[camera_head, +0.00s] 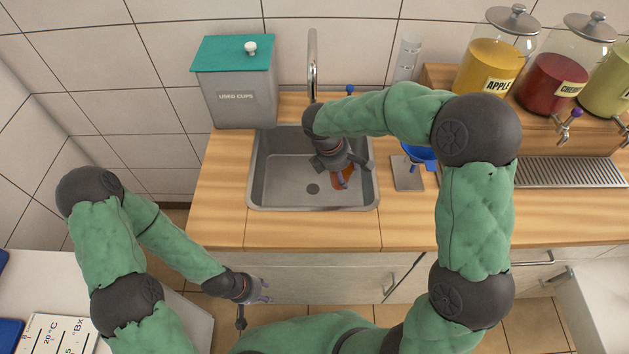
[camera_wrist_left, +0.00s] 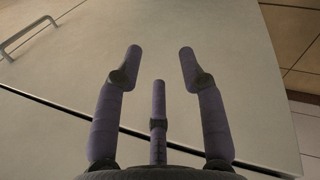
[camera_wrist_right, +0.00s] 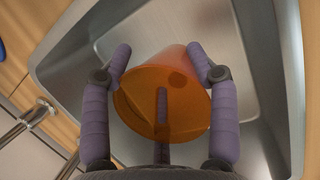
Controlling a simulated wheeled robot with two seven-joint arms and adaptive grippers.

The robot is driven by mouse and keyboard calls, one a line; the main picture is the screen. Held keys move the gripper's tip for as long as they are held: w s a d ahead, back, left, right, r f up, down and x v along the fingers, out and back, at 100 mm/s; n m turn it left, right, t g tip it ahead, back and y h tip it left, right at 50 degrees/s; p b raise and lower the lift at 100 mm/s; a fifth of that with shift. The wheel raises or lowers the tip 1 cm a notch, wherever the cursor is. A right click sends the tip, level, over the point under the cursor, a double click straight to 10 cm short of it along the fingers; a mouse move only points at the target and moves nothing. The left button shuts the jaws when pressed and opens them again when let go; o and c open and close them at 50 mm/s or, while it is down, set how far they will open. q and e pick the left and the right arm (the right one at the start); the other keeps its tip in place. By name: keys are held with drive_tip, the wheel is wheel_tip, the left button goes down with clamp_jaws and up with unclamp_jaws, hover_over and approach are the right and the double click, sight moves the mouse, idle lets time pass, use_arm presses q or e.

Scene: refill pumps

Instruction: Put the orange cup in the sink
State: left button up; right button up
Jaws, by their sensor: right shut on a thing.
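The orange cup (camera_wrist_right: 150,100) is see-through and is held between the fingers of my right gripper (camera_wrist_right: 158,62) in the right wrist view. It is tilted, with its wide opening toward the camera. In the head view the orange cup (camera_head: 346,180) shows partly behind my right gripper (camera_head: 344,176), over the right part of the metal sink (camera_head: 285,165). I cannot tell whether the cup touches the sink floor. My left gripper (camera_wrist_left: 160,60) is open and empty, in front of the cabinet doors below the counter.
A grey used-cups bin (camera_head: 236,100) with a teal lid stands left of the tap (camera_head: 313,65). Juice dispensers (camera_head: 498,62) stand at the back right above a drip grate (camera_head: 580,172). A blue item (camera_head: 418,153) stands right of the sink. The wooden counter (camera_head: 215,195) left of the sink is clear.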

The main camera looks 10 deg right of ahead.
drive_tip(key=w+a+f+b, duration=0.1)
drive_tip(key=w+a+f, duration=0.1)
drive_tip(key=w+a+f+b, duration=0.1)
drive_tip(key=w+a+f, duration=0.1)
drive_tip(key=f, duration=0.1)
drive_tip(key=w+a+f+b, duration=0.1)
drive_tip(key=w+a+f, duration=0.1)
drive_tip(key=w, duration=0.1)
drive_tip(key=shift+f, duration=0.25)
drive_tip(key=shift+w+f, duration=0.1)
drive_tip(key=shift+f, duration=0.05)
wheel_tip(320, 180, down, 4)
drive_tip(key=shift+w+a+r+b, duration=0.15)
drive_tip(key=shift+r+b, duration=0.1)
drive_tip(key=shift+b, duration=0.95)
drive_tip(key=shift+r, duration=0.1)
drive_tip(key=o, duration=0.8)
